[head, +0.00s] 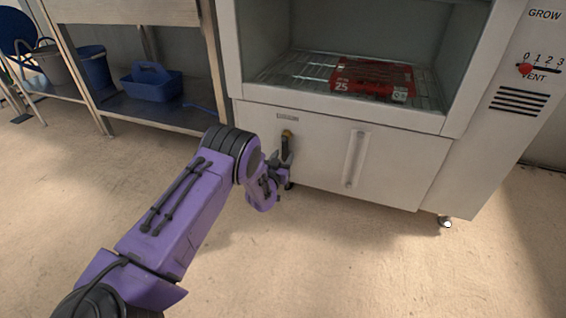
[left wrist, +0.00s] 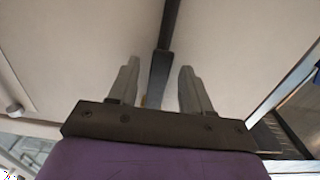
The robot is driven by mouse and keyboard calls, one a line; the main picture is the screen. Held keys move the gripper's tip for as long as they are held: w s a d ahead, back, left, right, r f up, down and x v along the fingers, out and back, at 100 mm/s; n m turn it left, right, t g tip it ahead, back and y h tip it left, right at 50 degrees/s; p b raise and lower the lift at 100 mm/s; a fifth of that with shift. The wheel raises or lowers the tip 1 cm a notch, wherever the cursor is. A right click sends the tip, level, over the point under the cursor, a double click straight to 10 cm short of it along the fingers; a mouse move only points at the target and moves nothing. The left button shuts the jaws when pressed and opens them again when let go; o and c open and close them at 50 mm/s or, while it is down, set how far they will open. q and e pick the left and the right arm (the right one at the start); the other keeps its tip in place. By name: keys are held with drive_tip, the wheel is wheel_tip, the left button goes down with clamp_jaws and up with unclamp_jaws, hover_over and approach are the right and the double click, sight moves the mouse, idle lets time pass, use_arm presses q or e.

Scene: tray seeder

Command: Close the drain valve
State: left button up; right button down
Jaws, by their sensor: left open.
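The drain valve (head: 287,134) is on the front of the white cabinet, with a brass-coloured fitting at the top and a dark lever (head: 287,150) pointing down. My left gripper (head: 281,164) is at the lever's lower part. In the left wrist view, the left gripper (left wrist: 160,64) is open, with one finger on each side of the dark lever (left wrist: 160,78). There is a visible gap on both sides of it. The lever's lower end is partly hidden by the gripper in the head view. My right gripper is not in view.
A vertical handle (head: 355,158) is on the cabinet front, right of the valve. Above is an open chamber with a wire shelf (head: 310,68) holding a red packet (head: 372,79). A bench with a blue caddy (head: 152,82) stands at left. The floor in front is clear.

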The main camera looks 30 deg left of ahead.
use_arm(q)
drive_tip(key=shift+w, duration=0.1)
drive_tip(key=shift+c, duration=0.3)
clamp_jaws()
